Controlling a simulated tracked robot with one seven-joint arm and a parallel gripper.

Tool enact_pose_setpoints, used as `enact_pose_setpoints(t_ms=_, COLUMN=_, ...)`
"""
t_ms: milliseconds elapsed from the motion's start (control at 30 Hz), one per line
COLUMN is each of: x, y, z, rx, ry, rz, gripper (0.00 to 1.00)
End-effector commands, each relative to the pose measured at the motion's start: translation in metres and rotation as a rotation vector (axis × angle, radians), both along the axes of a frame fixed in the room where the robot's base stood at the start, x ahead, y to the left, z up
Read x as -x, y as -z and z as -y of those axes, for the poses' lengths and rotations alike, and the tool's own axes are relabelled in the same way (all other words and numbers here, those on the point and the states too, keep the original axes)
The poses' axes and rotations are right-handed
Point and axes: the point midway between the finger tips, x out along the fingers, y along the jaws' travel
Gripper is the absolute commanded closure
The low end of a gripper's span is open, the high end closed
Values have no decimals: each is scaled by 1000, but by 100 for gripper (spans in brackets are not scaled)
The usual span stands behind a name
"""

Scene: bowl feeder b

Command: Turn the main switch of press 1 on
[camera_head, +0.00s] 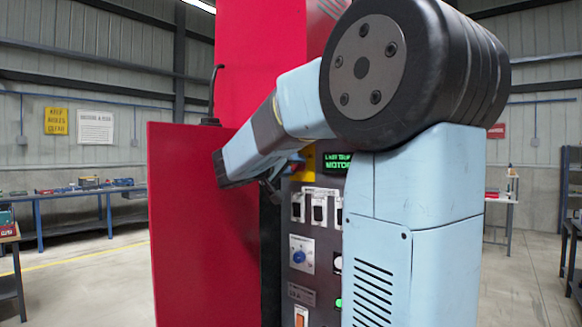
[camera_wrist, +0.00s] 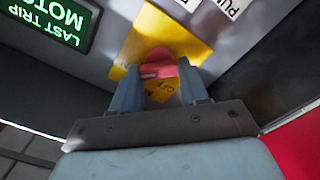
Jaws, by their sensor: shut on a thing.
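The main switch is a red rotary knob (camera_wrist: 156,70) on a yellow plate (camera_wrist: 196,47) in the wrist view. The knob sits between the two fingers of my gripper (camera_wrist: 158,84), which are shut on it from both sides. The fingers hide part of the knob, so I cannot tell its exact turn position. In the head view the yellow plate (camera_head: 308,160) shows at the top left of the press panel (camera_head: 325,265). My gripper (camera_head: 294,165) reaches it there, mostly hidden behind my arm.
A red cabinet door (camera_head: 205,230) stands open left of the panel, close beside my arm. A green-lit display (camera_head: 337,164) is right of the switch. Below are several white-framed switches (camera_head: 319,208) and a blue knob (camera_head: 299,256). A workbench (camera_head: 75,195) stands far left.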

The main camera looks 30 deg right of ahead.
Motion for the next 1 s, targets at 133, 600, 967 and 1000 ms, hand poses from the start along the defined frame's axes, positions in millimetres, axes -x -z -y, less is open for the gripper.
enact_pose_setpoints(t_ms=133, x=0, y=3, z=2, rx=-5, ry=4, rz=-4, gripper=86)
enact_pose_setpoints(t_ms=600, x=0, y=1, z=0, rx=-2, ry=1, rz=-2, gripper=30)
enact_pose_setpoints(t_ms=967, x=3, y=0, z=-10, rx=0, ry=-3, rz=1, gripper=30)
enact_pose_setpoints(t_ms=1000, x=4, y=0, z=-14, rx=0, ry=-3, rz=1, gripper=30)
